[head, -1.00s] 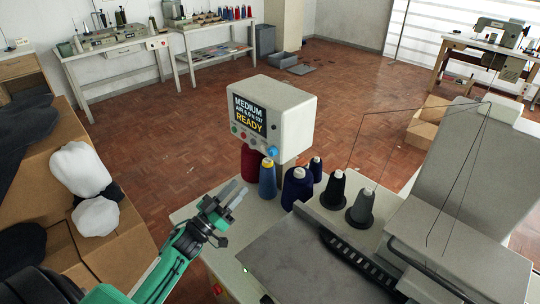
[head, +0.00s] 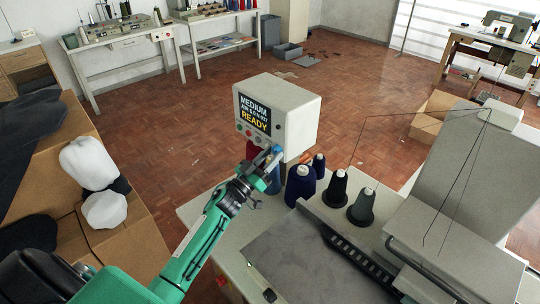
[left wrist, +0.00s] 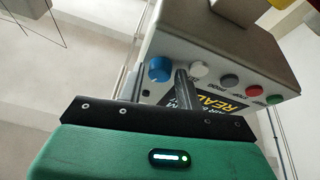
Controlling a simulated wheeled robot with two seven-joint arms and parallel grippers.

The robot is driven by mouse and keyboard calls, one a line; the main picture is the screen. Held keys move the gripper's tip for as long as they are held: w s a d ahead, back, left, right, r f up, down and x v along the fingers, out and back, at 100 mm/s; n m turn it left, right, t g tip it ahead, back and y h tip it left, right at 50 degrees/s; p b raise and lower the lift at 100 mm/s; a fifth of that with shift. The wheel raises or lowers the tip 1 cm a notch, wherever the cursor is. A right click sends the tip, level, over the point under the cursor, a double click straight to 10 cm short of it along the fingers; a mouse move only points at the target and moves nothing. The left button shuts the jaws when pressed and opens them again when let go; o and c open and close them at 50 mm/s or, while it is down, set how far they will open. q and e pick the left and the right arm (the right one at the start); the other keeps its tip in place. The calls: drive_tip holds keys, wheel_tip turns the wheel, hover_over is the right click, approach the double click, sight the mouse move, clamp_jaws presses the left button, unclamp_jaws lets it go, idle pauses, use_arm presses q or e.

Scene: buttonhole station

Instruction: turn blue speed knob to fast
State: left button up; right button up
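The control box (head: 292,117) stands on the machine table, and its dark screen (head: 254,113) reads MEDIUM and READY. The blue speed knob (left wrist: 160,68) shows clearly in the left wrist view, at the end of a row of buttons. In the head view the knob (head: 277,150) is partly covered by my left gripper (head: 270,158), which is at the box's lower front corner. In the left wrist view the left gripper's fingers (left wrist: 157,88) stand apart, with the knob between them in the picture; I cannot tell whether they touch it. My right gripper is not in view.
White (left wrist: 200,69), red (left wrist: 229,81) and green buttons sit beside the knob. Thread cones, including a navy one (head: 300,186), stand close to the right of my left gripper. The sewing machine (head: 440,210) fills the right side. Cardboard boxes with cloth are at left.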

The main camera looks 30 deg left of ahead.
use_arm(q)
drive_tip(key=c, duration=0.7)
